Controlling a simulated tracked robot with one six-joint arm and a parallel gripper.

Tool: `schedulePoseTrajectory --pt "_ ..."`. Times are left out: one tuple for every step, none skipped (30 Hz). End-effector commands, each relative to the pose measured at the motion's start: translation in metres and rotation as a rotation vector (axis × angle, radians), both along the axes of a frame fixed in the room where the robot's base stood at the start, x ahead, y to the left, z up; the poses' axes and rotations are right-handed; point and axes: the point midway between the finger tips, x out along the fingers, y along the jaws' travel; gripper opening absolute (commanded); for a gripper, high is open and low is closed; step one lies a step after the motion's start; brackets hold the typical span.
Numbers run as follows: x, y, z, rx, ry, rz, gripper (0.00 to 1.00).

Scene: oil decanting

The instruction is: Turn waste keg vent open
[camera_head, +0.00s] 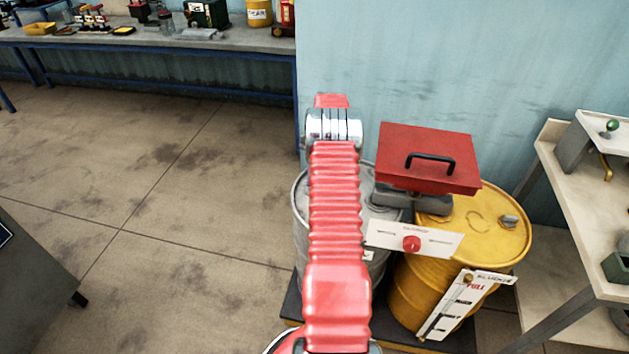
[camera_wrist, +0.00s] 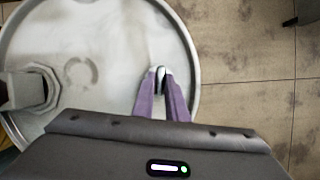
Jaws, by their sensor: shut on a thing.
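A grey metal keg (camera_head: 300,215) stands against the wall, partly hidden behind my red arm in the head view. Its round lid (camera_wrist: 110,45) fills the left of the wrist view. My gripper (camera_wrist: 160,75) is over the lid near its right rim, with its two purple fingers shut on a small pale metal piece, which looks like the vent (camera_wrist: 160,71). The fingers hide most of this piece, and I cannot tell which way it is turned. In the head view my gripper is hidden behind my arm.
A yellow keg (camera_head: 460,243) with a silver cap (camera_head: 509,221) and a gauge plate (camera_head: 465,305) stands right of the grey keg. A red lidded box (camera_head: 425,150) sits above both. A bench (camera_head: 565,190) is at right.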

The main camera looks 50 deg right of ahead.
Motion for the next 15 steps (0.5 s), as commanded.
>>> schedulePoseTrajectory --pt "-0.0047 0.0021 -0.0049 0.009 0.014 0.034 0.00" --pt "-0.0044 0.0020 -0.0047 0.009 0.013 0.055 0.00" --pt "-0.0044 0.0022 -0.0045 0.010 0.014 0.080 0.00" --pt "-0.0044 0.0023 -0.0045 0.010 0.014 0.098 0.00" --pt "-0.0044 0.0023 -0.0046 0.010 0.014 0.114 0.00" --pt "-0.0043 0.0024 -0.0047 0.010 0.013 0.133 0.00" --pt "-0.0042 0.0024 -0.0047 0.010 0.014 0.145 0.00" --pt "-0.0042 0.0023 -0.0048 0.010 0.013 0.157 0.00" --pt "-0.0043 0.0022 -0.0047 0.010 0.013 0.171 0.00" --pt "-0.0044 0.0020 -0.0047 0.010 0.014 0.179 0.00" --pt "-0.0045 0.0019 -0.0046 0.010 0.014 0.186 0.00" --pt "-0.0046 0.0018 -0.0045 0.010 0.014 0.194 0.00" --pt "-0.0046 0.0017 -0.0045 0.010 0.014 0.200 0.00" --pt "-0.0046 0.0016 -0.0045 0.010 0.014 0.203 0.00" --pt "-0.0047 0.0016 -0.0044 0.010 0.014 0.206 0.00"
